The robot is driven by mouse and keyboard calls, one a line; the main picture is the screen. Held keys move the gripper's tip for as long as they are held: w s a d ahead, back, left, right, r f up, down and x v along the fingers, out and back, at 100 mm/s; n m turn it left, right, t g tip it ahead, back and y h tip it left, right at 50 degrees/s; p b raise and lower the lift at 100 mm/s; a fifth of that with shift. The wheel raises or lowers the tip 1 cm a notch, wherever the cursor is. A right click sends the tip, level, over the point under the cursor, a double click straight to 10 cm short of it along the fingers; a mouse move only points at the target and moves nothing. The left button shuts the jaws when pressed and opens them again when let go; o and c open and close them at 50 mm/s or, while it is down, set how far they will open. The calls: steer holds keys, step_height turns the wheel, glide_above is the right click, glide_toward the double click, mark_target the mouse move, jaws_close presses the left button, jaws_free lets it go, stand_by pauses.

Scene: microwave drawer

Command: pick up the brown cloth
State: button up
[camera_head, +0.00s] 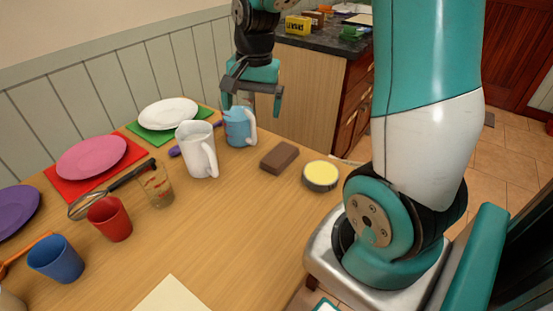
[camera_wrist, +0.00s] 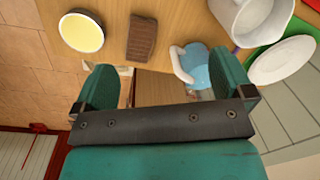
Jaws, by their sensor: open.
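The brown cloth (camera_head: 279,157) looks like a small, thick brown block lying flat on the wooden table, between the blue mug and the yellow-topped tin. In the wrist view the cloth (camera_wrist: 142,38) lies beyond the fingertips, a little left of the middle. My gripper (camera_head: 253,102) is open and empty, raised near the table's far edge, behind the cloth and close to the blue mug.
A blue mug (camera_head: 239,127) and a white pitcher (camera_head: 196,150) stand left of the cloth. A round tin with a yellow top (camera_head: 321,175) is close on its right. Plates, cups and a whisk fill the left side. The table (camera_head: 235,225) in front of the cloth is clear.

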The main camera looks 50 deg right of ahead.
steer(key=d+f+m, duration=0.4)
steer(key=d+m, duration=0.1)
steer(key=d, duration=0.4)
steer(key=b, duration=0.1)
glide_above(280, 153)
steer(key=shift+g+h, duration=0.3)
steer(key=shift+h, duration=0.1)
steer(key=f, duration=1)
steer(key=shift+s+a+f, duration=0.15)
steer(key=shift+s+a, duration=0.05)
steer(key=shift+a, duration=0.15)
steer(key=shift+w+d+f, duration=0.1)
steer(key=shift+d+f, duration=0.1)
steer(key=shift+f, duration=1.4)
steer(key=shift+w+d+f, duration=0.1)
steer(key=shift+d+f, duration=0.05)
steer(key=shift+f, duration=1.4)
steer(key=c, duration=1)
